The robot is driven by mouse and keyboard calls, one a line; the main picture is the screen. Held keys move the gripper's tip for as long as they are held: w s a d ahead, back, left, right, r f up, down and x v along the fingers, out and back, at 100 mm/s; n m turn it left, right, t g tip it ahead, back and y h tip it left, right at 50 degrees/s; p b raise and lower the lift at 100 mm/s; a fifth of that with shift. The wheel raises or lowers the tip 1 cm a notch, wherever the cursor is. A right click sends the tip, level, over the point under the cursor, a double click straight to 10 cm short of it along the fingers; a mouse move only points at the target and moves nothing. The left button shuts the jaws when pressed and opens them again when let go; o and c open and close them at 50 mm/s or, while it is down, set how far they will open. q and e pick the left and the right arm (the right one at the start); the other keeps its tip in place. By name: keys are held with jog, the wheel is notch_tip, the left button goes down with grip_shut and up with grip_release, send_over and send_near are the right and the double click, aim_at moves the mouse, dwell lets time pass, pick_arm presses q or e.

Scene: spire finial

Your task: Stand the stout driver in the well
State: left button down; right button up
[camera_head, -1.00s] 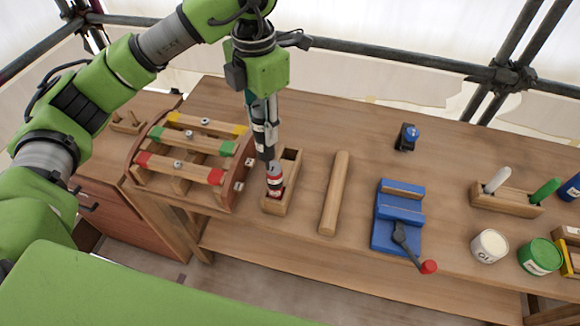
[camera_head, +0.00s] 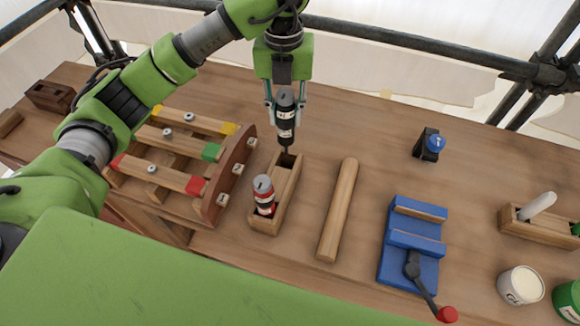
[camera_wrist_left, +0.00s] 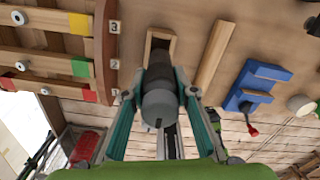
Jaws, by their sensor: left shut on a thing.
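My left gripper (camera_head: 284,100) is shut on a dark driver (camera_head: 286,122) with a pale band. The driver is upright with its thin shaft pointing down. It also shows in the left wrist view (camera_wrist_left: 160,100), end-on between the two fingers. The shaft tip is at the far compartment of a narrow wooden box (camera_head: 283,203); I cannot tell whether it is inside the opening or just above it. A red and dark driver-like piece (camera_head: 264,196) stands in the near compartment, tilted slightly. My right gripper is not in view.
A wooden rack with coloured bars (camera_head: 180,152) stands close to the box's left. A wooden rod (camera_head: 338,208) lies to its right, then a blue vise (camera_head: 412,245). A small blue-knobbed item (camera_head: 430,144) stands farther back. The bench behind the box is clear.

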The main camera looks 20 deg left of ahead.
aim_at(286, 145)
pick_arm(q)
notch_tip(286, 145, down, 5)
jog(key=shift+s+f+p, duration=0.15)
jog(key=shift+f+p, duration=0.05)
jog(key=shift+p, duration=0.6)
jog(key=shift+f, duration=0.3)
jog(key=shift+f+p, duration=0.6)
jog(key=shift+f, duration=1.4)
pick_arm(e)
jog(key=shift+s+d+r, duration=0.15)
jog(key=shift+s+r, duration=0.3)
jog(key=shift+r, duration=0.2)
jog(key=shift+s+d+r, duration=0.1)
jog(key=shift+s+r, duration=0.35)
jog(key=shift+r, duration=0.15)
pick_arm(q)
jog(key=shift+f, duration=0.15)
jog(key=c, duration=1.7)
grip_release()
jog(key=shift+o, duration=0.3)
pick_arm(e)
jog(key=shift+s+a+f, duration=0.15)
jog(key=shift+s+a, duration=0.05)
